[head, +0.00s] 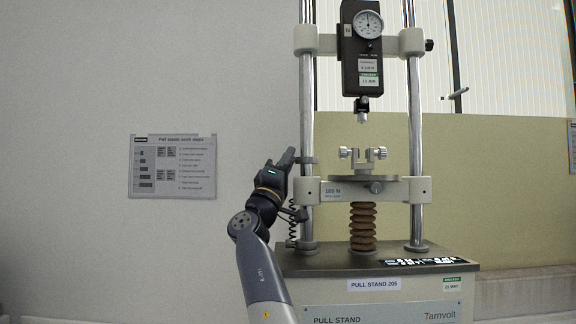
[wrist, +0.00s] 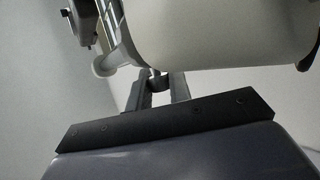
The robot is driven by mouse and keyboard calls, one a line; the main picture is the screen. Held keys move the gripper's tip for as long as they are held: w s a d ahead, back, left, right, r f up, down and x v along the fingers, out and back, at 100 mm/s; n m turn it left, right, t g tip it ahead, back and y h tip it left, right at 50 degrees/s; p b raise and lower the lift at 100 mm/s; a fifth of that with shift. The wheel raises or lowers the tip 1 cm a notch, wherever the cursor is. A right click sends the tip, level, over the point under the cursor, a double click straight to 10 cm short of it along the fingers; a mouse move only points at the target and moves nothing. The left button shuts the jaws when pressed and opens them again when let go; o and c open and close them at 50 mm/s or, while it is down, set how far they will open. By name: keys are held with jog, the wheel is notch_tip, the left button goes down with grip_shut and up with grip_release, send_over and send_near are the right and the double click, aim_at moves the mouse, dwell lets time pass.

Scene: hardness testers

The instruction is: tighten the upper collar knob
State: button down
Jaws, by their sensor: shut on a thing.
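The upper collar (head: 309,160) is a grey ring around the left steel column of the pull stand, above the crosshead. My gripper (head: 292,156) reaches up to its left side. My gripper's fingers also show in the wrist view (wrist: 160,88), nearly together on a small dark knob (wrist: 157,74). In the head view the fingers hide this knob. My gripper is shut on it. The knob's turn angle and the collar's tightness cannot be seen.
The crosshead (head: 334,192) spans both columns just right of my wrist. A coiled cable (head: 292,230) hangs close beside my arm. The force gauge (head: 362,70) hangs above, with another black knob (head: 429,45) at right. Open space lies left, before the wall sheet (head: 172,166).

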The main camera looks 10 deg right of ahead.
dwell(0.6)
jog(key=c, duration=1.3)
grip_release()
jog(key=shift+c, duration=0.2)
jog(key=b+v, duration=0.6)
jog(key=v, duration=0.1)
jog(key=shift+f+b, duration=0.25)
jog(key=shift+b, duration=0.1)
jog(key=shift+a, duration=0.1)
jog(key=shift+c, duration=0.2)
